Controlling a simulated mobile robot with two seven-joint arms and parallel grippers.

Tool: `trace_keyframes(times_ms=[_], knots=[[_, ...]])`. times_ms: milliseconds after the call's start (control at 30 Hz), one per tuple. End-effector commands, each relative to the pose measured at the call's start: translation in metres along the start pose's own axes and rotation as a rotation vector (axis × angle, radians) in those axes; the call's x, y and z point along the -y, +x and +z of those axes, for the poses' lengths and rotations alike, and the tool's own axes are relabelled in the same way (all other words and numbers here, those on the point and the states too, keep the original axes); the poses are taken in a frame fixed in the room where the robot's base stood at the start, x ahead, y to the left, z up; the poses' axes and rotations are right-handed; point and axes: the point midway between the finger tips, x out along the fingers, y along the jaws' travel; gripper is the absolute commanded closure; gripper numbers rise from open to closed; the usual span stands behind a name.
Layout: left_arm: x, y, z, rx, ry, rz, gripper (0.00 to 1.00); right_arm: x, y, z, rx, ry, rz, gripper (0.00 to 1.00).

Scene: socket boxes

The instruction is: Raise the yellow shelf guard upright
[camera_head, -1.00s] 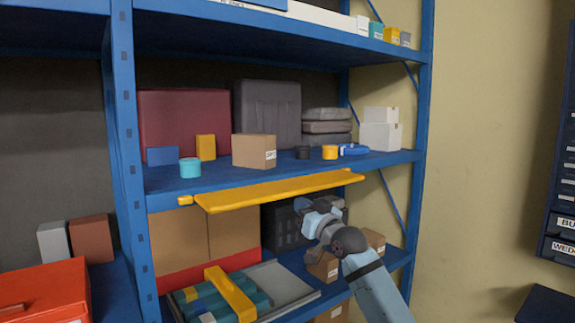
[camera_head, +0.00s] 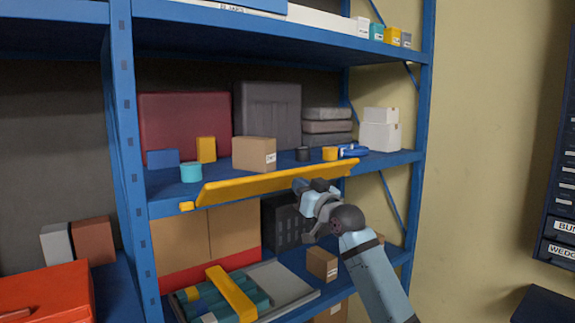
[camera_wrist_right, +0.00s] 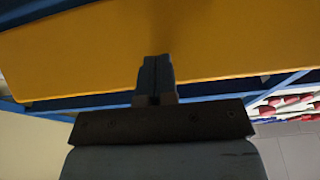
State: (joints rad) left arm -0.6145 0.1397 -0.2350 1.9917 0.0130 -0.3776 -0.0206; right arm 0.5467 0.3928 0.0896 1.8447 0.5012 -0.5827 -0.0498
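The yellow shelf guard (camera_head: 270,185) is a long flat bar along the front edge of the middle blue shelf. It is tilted partly up, with its broad face showing. My right gripper (camera_head: 300,186) is at the guard's lower front side, right of its middle. In the right wrist view, the yellow guard (camera_wrist_right: 150,50) fills much of the picture. There the gripper's two fingers (camera_wrist_right: 155,62) are together, with their tips against or very near the guard; contact is not certain. My left gripper is not in view.
On the middle shelf (camera_head: 165,190) behind the guard stand a cardboard box (camera_head: 252,154), a teal tin (camera_head: 191,172), a yellow tin (camera_head: 330,154) and a blue tape roll (camera_head: 352,151). A blue post (camera_head: 126,130) rises at the left.

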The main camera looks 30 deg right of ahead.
Motion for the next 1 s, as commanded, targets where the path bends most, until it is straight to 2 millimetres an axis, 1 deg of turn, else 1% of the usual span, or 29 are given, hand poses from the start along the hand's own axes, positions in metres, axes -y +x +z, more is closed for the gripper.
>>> trace_keyframes(times_ms=[33, 500, 567, 867, 1000], knots=[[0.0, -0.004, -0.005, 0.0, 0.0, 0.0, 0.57, 0.0, 0.003, -0.006, 0.0, -0.001, 0.0, 1.0], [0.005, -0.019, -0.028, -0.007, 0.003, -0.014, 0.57, 0.0, 0.024, -0.032, 0.001, -0.001, -0.001, 1.0], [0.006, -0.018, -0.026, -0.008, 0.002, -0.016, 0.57, 0.0, 0.028, -0.028, 0.001, 0.0, -0.001, 1.0], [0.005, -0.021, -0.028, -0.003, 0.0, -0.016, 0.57, 0.0, 0.049, -0.025, 0.002, 0.0, -0.001, 1.0], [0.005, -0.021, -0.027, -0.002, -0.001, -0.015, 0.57, 0.0, 0.045, -0.025, 0.002, -0.001, -0.001, 1.0]])
